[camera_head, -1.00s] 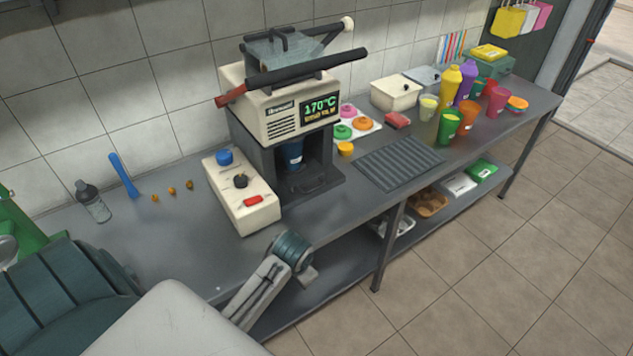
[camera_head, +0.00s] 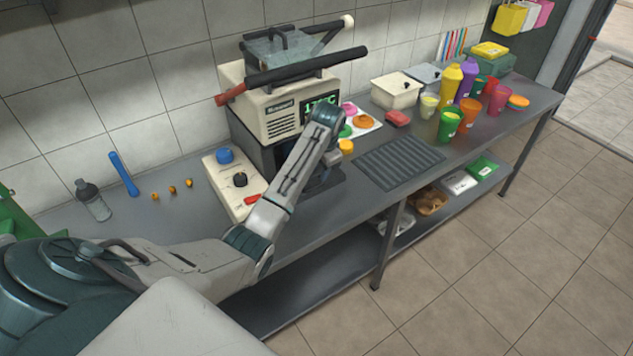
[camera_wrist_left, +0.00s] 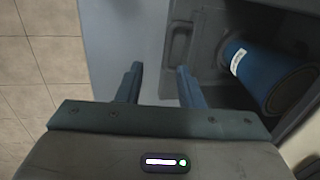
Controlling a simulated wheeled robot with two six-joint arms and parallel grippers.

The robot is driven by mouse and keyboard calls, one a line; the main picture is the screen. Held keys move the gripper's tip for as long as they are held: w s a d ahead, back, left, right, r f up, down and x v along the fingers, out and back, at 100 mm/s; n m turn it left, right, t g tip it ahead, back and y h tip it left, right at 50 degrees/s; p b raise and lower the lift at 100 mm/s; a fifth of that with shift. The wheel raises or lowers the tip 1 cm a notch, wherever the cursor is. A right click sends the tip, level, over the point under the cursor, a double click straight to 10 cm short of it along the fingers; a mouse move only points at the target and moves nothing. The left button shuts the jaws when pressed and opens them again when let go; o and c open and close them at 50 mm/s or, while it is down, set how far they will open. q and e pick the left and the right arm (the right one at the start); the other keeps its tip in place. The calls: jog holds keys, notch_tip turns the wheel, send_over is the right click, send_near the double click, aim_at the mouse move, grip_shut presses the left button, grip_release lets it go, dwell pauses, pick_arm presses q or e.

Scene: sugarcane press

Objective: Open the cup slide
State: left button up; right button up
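A dark blue cup (camera_wrist_left: 262,75) with a white label is in the bay behind the handle. My left gripper (camera_wrist_left: 158,72) is open and empty, its fingers pointing toward the handle side, apart from it. In the head view my left wrist covers most of the bay and slide. My right gripper is not in view.
A control box (camera_head: 232,182) with a blue knob and red switch sits left of the press. A ribbed drain mat (camera_head: 400,163) lies right of it. The counter's front edge is close below my arm.

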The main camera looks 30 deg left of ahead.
aim_at(316, 186)
pick_arm(q)
jog(key=f, duration=0.2)
jog(key=w+a+f+p, duration=0.1)
jog(key=f, duration=0.1)
jog(key=w+a+f+p, duration=0.1)
jog(key=f, duration=0.1)
jog(key=shift+a+f, duration=0.15)
jog(key=shift+f, duration=0.25)
jog(key=shift+a+f+p, duration=0.15)
jog(key=shift+f+p, duration=0.15)
jog(key=shift+f, duration=0.55)
jog(key=shift+c, duration=0.4)
grip_shut()
